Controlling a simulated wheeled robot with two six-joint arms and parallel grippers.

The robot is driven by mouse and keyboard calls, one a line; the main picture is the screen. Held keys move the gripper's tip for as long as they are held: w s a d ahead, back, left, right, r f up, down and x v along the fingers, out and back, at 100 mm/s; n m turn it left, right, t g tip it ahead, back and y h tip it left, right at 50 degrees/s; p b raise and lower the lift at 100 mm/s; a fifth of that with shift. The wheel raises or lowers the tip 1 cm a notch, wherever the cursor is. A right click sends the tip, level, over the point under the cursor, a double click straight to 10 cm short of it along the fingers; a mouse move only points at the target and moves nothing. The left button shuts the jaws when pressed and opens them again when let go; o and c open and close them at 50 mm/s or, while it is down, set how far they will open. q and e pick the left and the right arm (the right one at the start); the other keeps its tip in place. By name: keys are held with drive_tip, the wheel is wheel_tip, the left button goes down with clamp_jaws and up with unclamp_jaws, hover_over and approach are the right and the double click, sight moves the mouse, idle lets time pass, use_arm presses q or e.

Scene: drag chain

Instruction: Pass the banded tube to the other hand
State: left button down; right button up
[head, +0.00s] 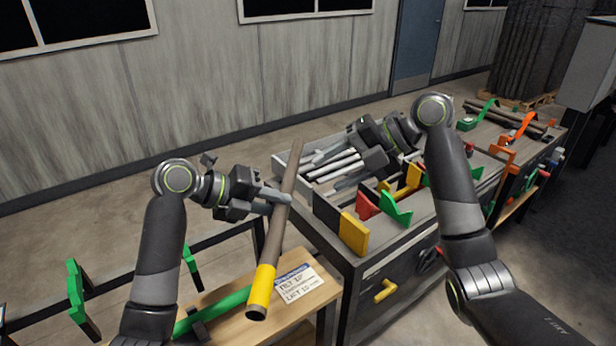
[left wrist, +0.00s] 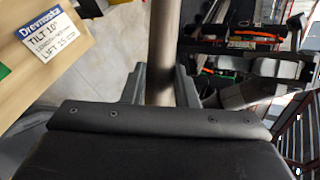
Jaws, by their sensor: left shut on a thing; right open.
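The banded tube (head: 277,232) is a long brown-grey cylinder with a yellow band and a dark open end at its lower end. It is tilted, its upper end away from me and its banded end towards me. My left gripper (head: 284,197) is shut on it around the middle, above the gap between wooden table and grey bench. In the left wrist view the tube (left wrist: 165,40) runs up between the jaws, its ends out of sight. My right gripper (head: 362,172) is open over the bench's tray, to the right of the tube and apart from it.
The grey bench (head: 372,265) has a tray of pale tubes (head: 335,165) and upright red, green and yellow pieces. A wooden table (head: 230,318) at lower left bears a printed card (head: 298,286) and a green tube (head: 213,308). Green brackets (head: 77,293) stand at left.

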use_arm(q)
drive_tip(key=shift+d, duration=0.2)
drive_tip(key=shift+a, duration=0.1)
use_arm(e)
drive_tip(key=w+a+f+y, duration=0.1)
drive_tip(key=a+f, duration=0.6)
drive_tip(key=a, duration=0.1)
drive_tip(key=shift+w+a, duration=0.2)
drive_tip(key=shift+w, duration=0.15)
drive_tip(key=shift+f, duration=0.1)
clamp_jaws()
use_arm(q)
drive_tip(key=c, duration=1.1)
unclamp_jaws()
drive_tip(key=shift+r, duration=0.1)
drive_tip(key=shift+o, duration=0.2)
